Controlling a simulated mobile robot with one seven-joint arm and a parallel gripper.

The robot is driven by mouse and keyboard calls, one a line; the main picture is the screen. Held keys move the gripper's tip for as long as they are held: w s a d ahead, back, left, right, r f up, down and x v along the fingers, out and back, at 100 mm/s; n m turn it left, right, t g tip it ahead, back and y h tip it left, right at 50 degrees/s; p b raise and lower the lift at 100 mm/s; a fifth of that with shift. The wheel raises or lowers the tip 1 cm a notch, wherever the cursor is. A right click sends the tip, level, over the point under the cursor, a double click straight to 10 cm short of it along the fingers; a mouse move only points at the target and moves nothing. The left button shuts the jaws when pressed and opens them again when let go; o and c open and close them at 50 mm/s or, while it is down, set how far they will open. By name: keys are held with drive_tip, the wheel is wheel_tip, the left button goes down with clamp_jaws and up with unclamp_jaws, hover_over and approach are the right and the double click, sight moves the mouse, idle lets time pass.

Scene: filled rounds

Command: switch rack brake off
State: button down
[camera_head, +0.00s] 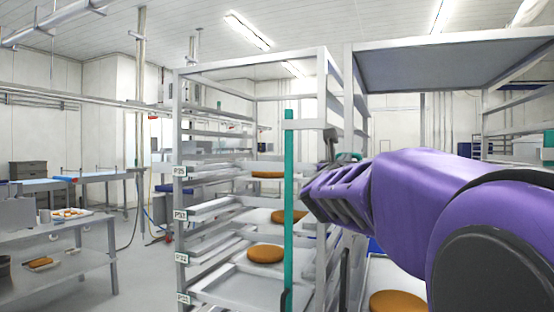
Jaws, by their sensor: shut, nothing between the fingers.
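A light grey metal rack (181,230) stands in the middle, with labelled shelves and trays bearing round orange-brown pieces. A teal upright bar (288,205) runs down its front right side, with a dark part at its lower end. No part is clearly marked as the rack brake; whether the bar belongs to it, I cannot tell. My purple arm reaches in from the right, its end in front of the rack's right side. The dark end of my gripper (331,138) shows above the wrist, right of the bar, apart from it in the picture. It is shut and empty; the wrist partly hides it.
A second rack (455,62) stands close on the right, largely hidden by my arm. An orange-brown round (398,301) shows low beneath my arm. A steel table (55,228) stands at the left, with a tray (82,213) on it. Floor between table and rack is open.

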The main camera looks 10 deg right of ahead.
drive_tip(key=shift+g+y, duration=0.4)
drive_tip(key=shift+g, duration=0.1)
drive_tip(key=w+d+r, duration=0.1)
drive_tip(key=w+d+r+p, duration=0.1)
drive_tip(key=w+p, duration=0.1)
drive_tip(key=w, duration=0.1)
drive_tip(key=shift+w+d+r, duration=0.1)
drive_tip(key=shift+d+r, duration=0.3)
